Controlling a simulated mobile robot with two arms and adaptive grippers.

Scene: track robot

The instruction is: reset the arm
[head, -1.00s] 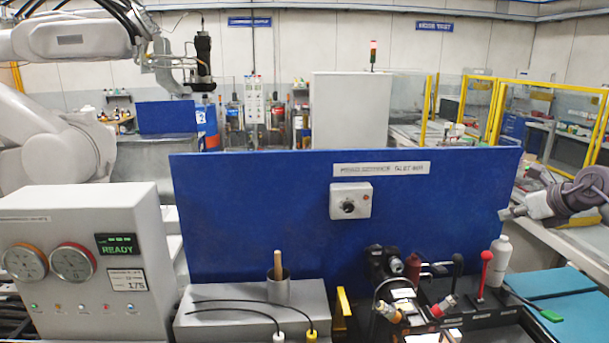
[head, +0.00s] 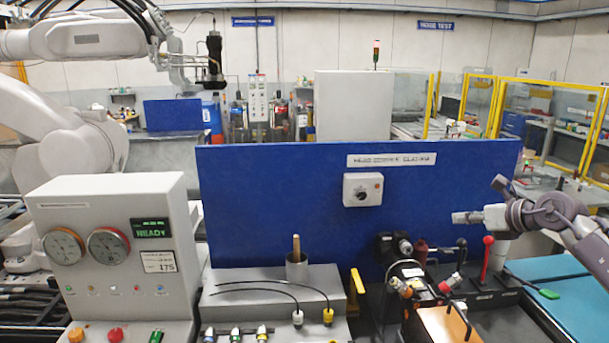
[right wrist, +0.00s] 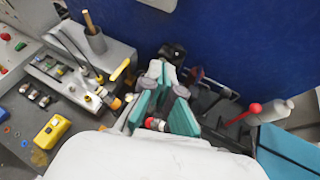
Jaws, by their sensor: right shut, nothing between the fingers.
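My right gripper (head: 466,217) comes in from the right in the head view, shut and empty, pointing left in front of the blue panel (head: 290,205). Its tips are above the workbench and apart from the things standing on it. In the right wrist view the teal-padded fingers (right wrist: 162,112) are over the bench equipment, with nothing held between them. My left gripper is not in view.
A grey gauge console (head: 110,230) stands left. A white industrial arm (head: 70,155) stands behind it. A teal mat (head: 565,275) lies right.

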